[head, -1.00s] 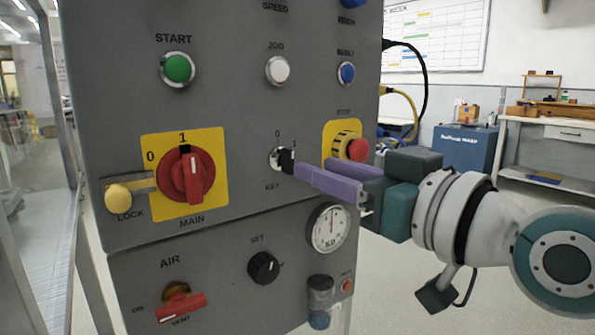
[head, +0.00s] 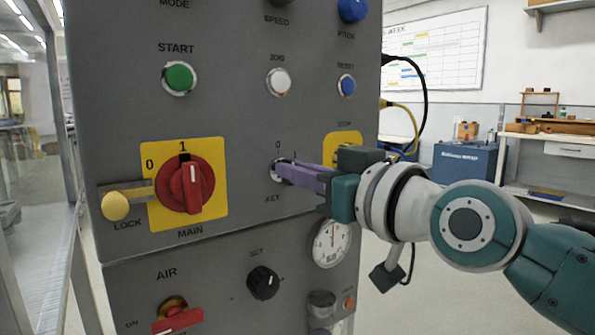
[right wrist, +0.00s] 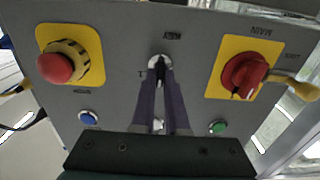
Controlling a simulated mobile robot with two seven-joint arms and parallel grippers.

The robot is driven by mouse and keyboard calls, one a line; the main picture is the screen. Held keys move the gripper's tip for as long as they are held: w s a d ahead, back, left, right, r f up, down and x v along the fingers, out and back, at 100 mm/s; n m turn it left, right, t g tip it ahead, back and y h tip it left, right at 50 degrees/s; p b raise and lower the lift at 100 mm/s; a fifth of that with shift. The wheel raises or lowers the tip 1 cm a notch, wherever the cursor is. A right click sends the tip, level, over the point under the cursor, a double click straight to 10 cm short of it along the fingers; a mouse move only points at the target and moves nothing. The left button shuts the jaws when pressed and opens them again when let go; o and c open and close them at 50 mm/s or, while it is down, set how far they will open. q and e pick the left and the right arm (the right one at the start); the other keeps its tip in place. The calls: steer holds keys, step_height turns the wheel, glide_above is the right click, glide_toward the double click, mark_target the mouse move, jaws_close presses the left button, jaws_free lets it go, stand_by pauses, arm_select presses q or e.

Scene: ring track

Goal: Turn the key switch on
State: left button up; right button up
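The key switch (head: 275,172) is on the grey panel, above the KEY label, with marks 0 and 1 over it. Its round light collar also shows in the right wrist view (right wrist: 159,61). My right gripper (head: 283,168) reaches in from the right with its purple fingers at the switch. In the right wrist view the fingers (right wrist: 158,76) come close together on the dark key at the collar. They hide most of the key, so its exact angle cannot be read. My left gripper is not in view.
The red STOP button (right wrist: 55,68) on its yellow plate is close beside my right gripper. The red MAIN switch (head: 185,185) with its yellow lock is left of the key. A gauge (head: 331,243) and black SET knob (head: 263,283) are below. START (head: 179,78) is above.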

jaws_close()
steer(key=shift+m, duration=0.3)
steer(key=m, duration=1.1)
steer(key=shift+w+d+f, duration=0.1)
steer(key=shift+w+d, duration=0.05)
steer(key=shift+m, duration=0.3)
stand_by(0.3)
steer(key=o, duration=0.5)
jaws_free()
